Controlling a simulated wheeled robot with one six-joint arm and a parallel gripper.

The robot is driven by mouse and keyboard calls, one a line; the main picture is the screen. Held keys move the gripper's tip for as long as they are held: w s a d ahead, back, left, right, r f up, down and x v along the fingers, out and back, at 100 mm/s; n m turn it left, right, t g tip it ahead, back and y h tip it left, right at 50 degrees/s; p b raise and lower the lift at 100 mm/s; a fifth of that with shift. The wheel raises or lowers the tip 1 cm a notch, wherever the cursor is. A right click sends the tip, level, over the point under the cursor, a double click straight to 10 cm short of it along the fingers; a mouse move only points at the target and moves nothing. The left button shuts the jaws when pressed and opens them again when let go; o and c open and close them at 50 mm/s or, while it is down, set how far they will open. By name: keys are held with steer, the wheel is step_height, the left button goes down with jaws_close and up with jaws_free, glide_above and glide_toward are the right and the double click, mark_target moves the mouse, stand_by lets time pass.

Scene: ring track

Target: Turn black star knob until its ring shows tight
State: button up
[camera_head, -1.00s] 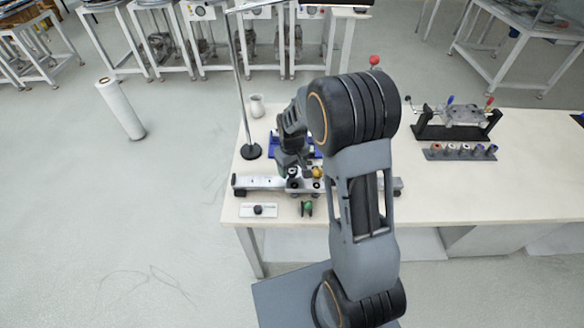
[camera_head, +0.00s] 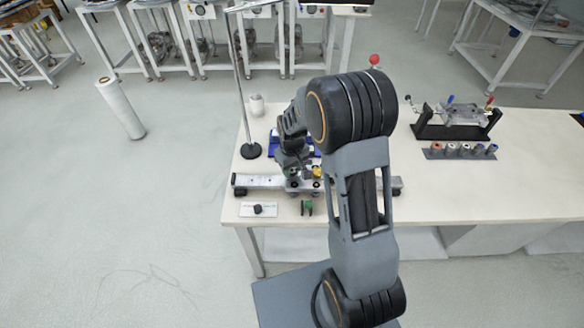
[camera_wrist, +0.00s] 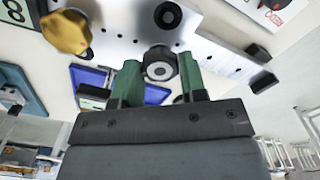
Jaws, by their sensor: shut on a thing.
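The black star knob (camera_wrist: 160,56) is between the two green fingers of my gripper (camera_wrist: 160,72) in the wrist view. My gripper is shut on it. The knob has a pale round centre, and it sits at the edge of a light metal rail (camera_wrist: 218,58). I cannot tell from its ring whether it is tight. In the head view my gripper (camera_head: 294,181) is down at the rail (camera_head: 262,182), and my arm hides much of this spot.
A gold knob (camera_wrist: 67,32) and another black round knob (camera_wrist: 168,14) are close by. A white plate with a black knob (camera_head: 258,210) and a green piece (camera_head: 307,206) lie in front of the rail. A thin stand (camera_head: 251,150) rises behind.

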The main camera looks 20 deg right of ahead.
steer(key=m+b, duration=0.1)
steer(key=m, duration=0.2)
steer(key=m+b, duration=0.1)
steer(key=m, duration=0.2)
steer(key=shift+w+m, duration=0.1)
steer(key=shift+m, duration=0.3)
steer(key=m+b, duration=0.1)
steer(key=m, duration=0.2)
steer(key=shift+r+m, duration=0.1)
steer(key=shift+m, duration=0.3)
steer(key=m, duration=0.4)
steer(key=shift+w+b, duration=0.1)
steer(key=shift+b, duration=0.3)
steer(key=m, duration=0.5)
steer(key=shift+r+b, duration=0.1)
steer(key=shift+b, duration=0.2)
steer(key=m, duration=0.4)
steer(key=shift+m, duration=0.4)
steer(key=shift+b, duration=0.3)
